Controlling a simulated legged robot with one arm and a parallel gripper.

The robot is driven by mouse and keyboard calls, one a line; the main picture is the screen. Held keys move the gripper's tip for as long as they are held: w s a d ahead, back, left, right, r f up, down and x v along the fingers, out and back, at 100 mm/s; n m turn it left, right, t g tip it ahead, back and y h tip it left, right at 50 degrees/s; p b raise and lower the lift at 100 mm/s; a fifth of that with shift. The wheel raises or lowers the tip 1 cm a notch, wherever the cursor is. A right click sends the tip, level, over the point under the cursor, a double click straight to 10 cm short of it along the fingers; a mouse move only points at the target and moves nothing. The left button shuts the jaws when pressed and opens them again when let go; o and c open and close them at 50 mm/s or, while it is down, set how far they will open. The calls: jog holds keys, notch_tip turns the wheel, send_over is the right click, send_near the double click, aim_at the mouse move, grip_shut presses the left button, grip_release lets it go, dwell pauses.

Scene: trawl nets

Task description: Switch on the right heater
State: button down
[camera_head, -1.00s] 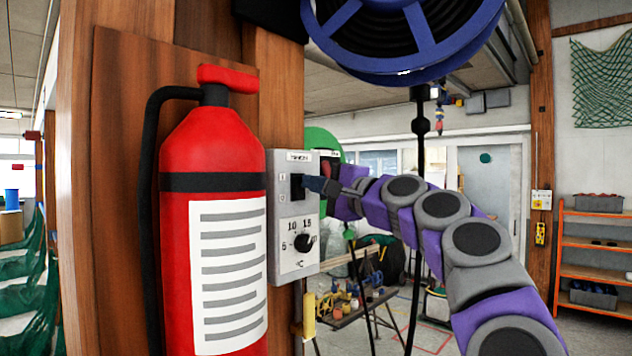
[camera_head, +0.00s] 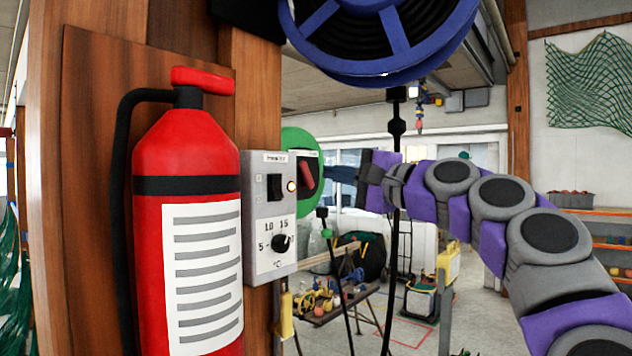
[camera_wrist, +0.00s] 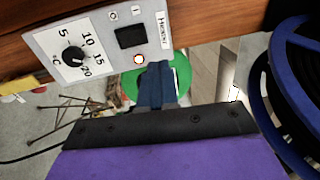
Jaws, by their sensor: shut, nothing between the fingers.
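The grey heater control box (camera_head: 258,222) is fixed to the side of the wooden post in the head view. In the wrist view the box (camera_wrist: 103,48) appears rotated, with the switch (camera_wrist: 130,37) and the glowing lamp (camera_wrist: 139,59) uncovered. My gripper (camera_head: 328,172) is shut and empty, to the right of the box and apart from the switch. Its dark blue fingers (camera_wrist: 157,68) show below the switch in the wrist view.
A red fire extinguisher (camera_head: 187,235) hangs on the post left of the box. A blue reel (camera_head: 385,35) hangs above my arm. A low table (camera_head: 335,308) with clutter stands beyond.

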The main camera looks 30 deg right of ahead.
jog(key=s, duration=0.2)
jog(key=shift+s+d+r, duration=0.25)
jog(key=shift+s+r, duration=0.1)
jog(key=shift+w, duration=0.1)
